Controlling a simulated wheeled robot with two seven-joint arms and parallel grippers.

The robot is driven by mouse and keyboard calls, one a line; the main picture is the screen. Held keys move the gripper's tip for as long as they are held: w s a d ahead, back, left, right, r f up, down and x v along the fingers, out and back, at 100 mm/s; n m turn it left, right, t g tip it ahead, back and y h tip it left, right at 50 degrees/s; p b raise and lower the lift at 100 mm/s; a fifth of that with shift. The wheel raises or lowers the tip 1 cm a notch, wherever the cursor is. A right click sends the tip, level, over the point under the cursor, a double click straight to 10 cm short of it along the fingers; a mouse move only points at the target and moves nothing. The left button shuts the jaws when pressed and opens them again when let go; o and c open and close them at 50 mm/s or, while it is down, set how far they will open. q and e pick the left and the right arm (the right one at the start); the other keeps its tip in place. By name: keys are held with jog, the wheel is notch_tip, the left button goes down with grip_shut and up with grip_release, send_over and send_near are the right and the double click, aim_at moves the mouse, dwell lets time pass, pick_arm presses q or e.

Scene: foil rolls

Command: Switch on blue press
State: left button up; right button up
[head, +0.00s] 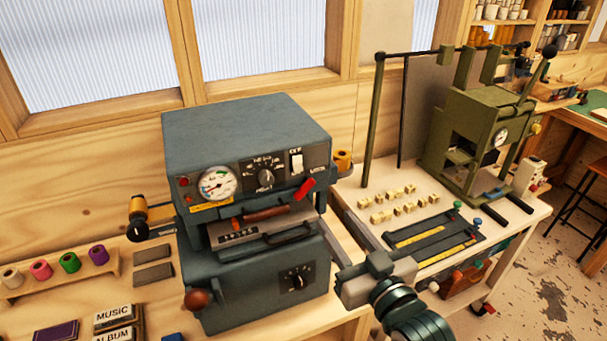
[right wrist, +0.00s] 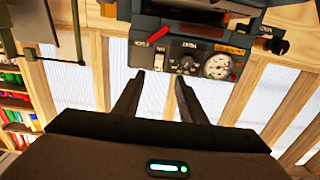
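The blue press (head: 245,125) is a blue-grey machine on the wooden bench, left of centre in the head view. Its front panel has a round gauge (head: 219,184), a black dial (head: 266,177) and a white rocker switch (head: 297,163) at the right end. A red lever (head: 305,189) is below the switch. My right gripper (head: 328,214) is open and empty, in front of the press's right side, below and right of the switch. In the right wrist view, the panel appears upside down beyond the spread fingers (right wrist: 159,76). The switch (right wrist: 160,60) lies between the fingertips' directions. My left gripper is not visible.
A green press (head: 470,140) stands on a white table to the right, with small letter blocks (head: 405,200) near it. Coloured foil rolls (head: 70,262) sit on a rack at the left. Books (head: 114,318) lie at the front. A brown-knobbed handle (head: 197,299) protrudes from the blue press.

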aim_at(299, 171)
jog(key=shift+w, duration=0.15)
jog(key=p+x, duration=0.5)
jog(key=x, duration=1)
jog(key=shift+w+a, duration=0.15)
jog(key=shift+w, duration=0.15)
jog(key=shift+p+x, duration=0.45)
jog(key=shift+x, duration=0.35)
jog(key=shift+f, duration=0.1)
jog(key=shift+c, duration=0.7)
grip_shut()
